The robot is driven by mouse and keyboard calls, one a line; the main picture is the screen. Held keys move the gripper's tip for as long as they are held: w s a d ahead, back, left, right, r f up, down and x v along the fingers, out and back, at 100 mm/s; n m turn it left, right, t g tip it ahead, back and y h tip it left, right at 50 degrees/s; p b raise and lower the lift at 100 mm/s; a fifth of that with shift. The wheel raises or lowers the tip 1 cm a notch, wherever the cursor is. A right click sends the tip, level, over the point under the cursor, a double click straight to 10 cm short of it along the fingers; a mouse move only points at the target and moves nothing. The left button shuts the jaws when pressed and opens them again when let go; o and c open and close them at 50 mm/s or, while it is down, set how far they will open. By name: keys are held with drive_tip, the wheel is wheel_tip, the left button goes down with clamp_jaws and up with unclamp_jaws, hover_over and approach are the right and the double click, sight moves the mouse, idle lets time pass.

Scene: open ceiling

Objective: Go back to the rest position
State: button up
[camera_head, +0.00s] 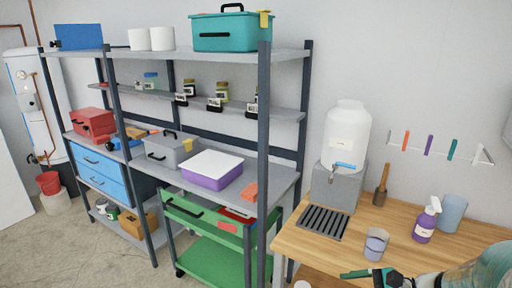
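At the bottom right edge, a dark and green part (378,276) and a large grey-teal rounded shape (492,268) are cut off by the frame. No held thing can be seen.
The wooden table (345,250) bears a white water dispenser (347,140), a grey-blue cup (376,244), a purple spray bottle (426,222) and a blue tumbler (452,213). Left stands a loaded metal shelf (285,178) with a green cart (215,262). Concrete floor (50,245) is open at lower left.

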drive_tip(key=s+a+r+n+h, duration=0.7)
drive_tip(key=a+r+n+h, duration=0.2)
drive_tip(key=n, duration=0.7)
drive_tip(key=shift+s+a+r+n+h, duration=0.15)
drive_tip(key=shift+s+r+n+h, duration=0.2)
drive_tip(key=shift+r, duration=0.25)
